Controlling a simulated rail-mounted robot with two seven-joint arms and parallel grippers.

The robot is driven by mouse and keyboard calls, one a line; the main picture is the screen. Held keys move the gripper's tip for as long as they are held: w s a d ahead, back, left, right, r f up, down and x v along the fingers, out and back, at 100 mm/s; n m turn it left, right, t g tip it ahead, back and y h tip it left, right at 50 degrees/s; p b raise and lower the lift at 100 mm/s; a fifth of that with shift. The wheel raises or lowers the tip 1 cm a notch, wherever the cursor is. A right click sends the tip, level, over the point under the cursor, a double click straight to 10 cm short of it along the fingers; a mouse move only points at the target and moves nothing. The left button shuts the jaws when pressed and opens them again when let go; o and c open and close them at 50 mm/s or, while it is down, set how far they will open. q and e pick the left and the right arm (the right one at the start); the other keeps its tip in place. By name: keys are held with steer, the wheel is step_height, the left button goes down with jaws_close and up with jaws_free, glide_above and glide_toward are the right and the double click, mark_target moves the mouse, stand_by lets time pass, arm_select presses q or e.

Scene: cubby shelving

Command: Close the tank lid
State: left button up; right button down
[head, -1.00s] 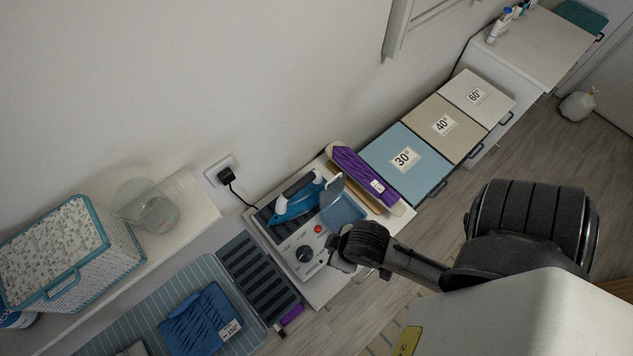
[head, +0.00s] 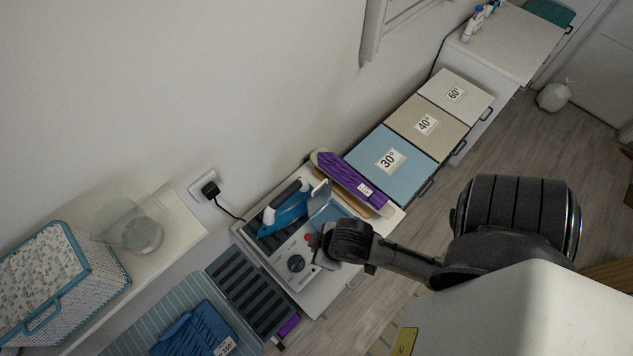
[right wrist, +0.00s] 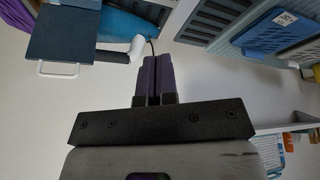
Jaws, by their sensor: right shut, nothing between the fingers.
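The ironing station (head: 292,262) stands on a low white cabinet, with a blue iron (head: 287,212) resting on it. The tank lid (head: 320,197) is a grey-blue flap standing raised beside the iron, with the blue tank (head: 333,213) open in front of it. In the right wrist view the flat dark panel with a white handle (right wrist: 67,38) at upper left looks like this lid. My right gripper (head: 318,243) is over the station's front, near the red button and tank, apart from the lid. Its fingers (right wrist: 152,72) are together and empty. My left gripper is not visible.
A folded purple cloth (head: 350,177) lies right of the tank. Lidded bins marked 30° (head: 385,182), 40° and 60° continue to the right. A dark ribbed mat (head: 250,288) and blue cloth lie to the left. A plug cord (head: 226,207) runs behind the station.

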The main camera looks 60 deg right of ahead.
steer(key=w+d+r+n+t+h+b, duration=0.4)
steer(key=w+d, duration=0.5)
steer(key=w, duration=0.5)
steer(key=w+d+r+g+b, duration=0.15)
steer(key=w+d, duration=0.25)
steer(key=d, duration=0.4)
steer(key=w+d+r+g+b, duration=0.1)
steer(key=w+d+g+b, duration=0.2)
steer(key=d, duration=0.4)
steer(key=s+d+f+n+g+y, duration=0.2)
steer(key=s+d+n+g+y, duration=0.1)
steer(key=s+d+g+y, duration=0.15)
steer(key=s+a+r+n+g+y, duration=0.1)
steer(key=s+a+n+g+y, duration=0.2)
steer(key=a+n+y, duration=0.25)
steer(key=p+x, duration=0.1)
steer(key=x, duration=0.8)
steer(key=shift+f+n, duration=0.3)
steer(key=shift+n, duration=0.15)
steer(key=shift+s+a, duration=0.1)
